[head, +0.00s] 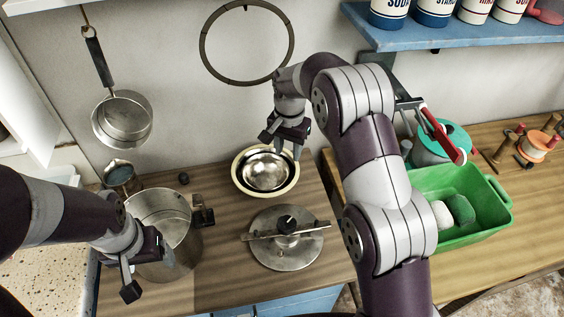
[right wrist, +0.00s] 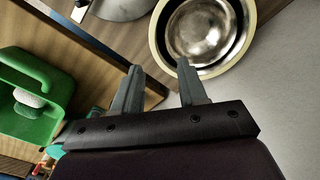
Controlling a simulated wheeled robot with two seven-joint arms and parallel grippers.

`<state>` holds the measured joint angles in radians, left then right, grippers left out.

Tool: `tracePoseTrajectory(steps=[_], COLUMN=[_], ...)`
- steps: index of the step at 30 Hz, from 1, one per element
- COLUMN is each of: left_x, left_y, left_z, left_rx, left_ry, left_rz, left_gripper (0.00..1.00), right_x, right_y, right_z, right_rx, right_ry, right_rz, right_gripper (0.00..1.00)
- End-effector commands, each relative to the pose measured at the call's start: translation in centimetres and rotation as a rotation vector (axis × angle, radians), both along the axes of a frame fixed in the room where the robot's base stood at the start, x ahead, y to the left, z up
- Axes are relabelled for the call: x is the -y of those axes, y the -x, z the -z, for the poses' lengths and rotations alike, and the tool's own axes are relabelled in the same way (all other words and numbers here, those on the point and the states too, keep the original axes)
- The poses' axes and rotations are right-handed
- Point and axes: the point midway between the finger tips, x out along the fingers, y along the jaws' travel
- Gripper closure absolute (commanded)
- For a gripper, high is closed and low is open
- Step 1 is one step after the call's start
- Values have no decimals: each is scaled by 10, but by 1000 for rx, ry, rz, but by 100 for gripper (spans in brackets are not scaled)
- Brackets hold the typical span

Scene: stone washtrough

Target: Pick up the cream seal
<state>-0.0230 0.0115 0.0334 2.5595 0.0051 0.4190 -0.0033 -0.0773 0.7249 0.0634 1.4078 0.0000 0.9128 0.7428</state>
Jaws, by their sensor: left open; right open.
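A cream ring (head: 238,182) encircles a dark ring and a shiny steel bowl (head: 266,172) on the wooden counter. It also shows in the right wrist view (right wrist: 155,35). I cannot tell whether it is a loose seal or the rim of an outer bowl. My right gripper (head: 282,143) is open and empty at the ring's far side, with its fingers pointing towards the bowls; in the right wrist view the fingertips (right wrist: 159,67) are near the cream edge. My left gripper (head: 146,274) is open in front of the steel pot (head: 180,235), apart from the cream ring.
A steel lid (head: 285,252) with a crossbar lies in front of the bowls. A dark hoop (head: 203,43) and a pan (head: 122,120) hang on the wall. A green tub (head: 465,238) stands right, partly behind my right arm. A blue shelf (head: 450,37) with canisters is above.

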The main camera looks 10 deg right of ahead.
Motion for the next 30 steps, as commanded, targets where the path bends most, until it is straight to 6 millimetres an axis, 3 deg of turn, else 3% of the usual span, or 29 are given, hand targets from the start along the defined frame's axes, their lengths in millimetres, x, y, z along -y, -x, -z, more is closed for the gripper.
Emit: tracePoseTrajectory(steps=[5,12,19,24,30], left_x=[0,0,0,0,0], left_y=[0,0,0,0,0], left_z=[-2,-13,-23,-34,-34], left_rx=[0,0,0,0,0], left_ry=[0,0,0,0,0], left_rz=[0,0,0,0,0], left_gripper=[24,24,24,24,24], right_x=[1,1,1,1,1], right_y=[7,8,6,3,3], right_z=[3,53,83,115,126], right_rx=[-37,-37,-37,-35,-31], right_ry=[3,2,2,1,0], right_rz=[100,108,107,106,105], right_gripper=[58,58,58,58,58])
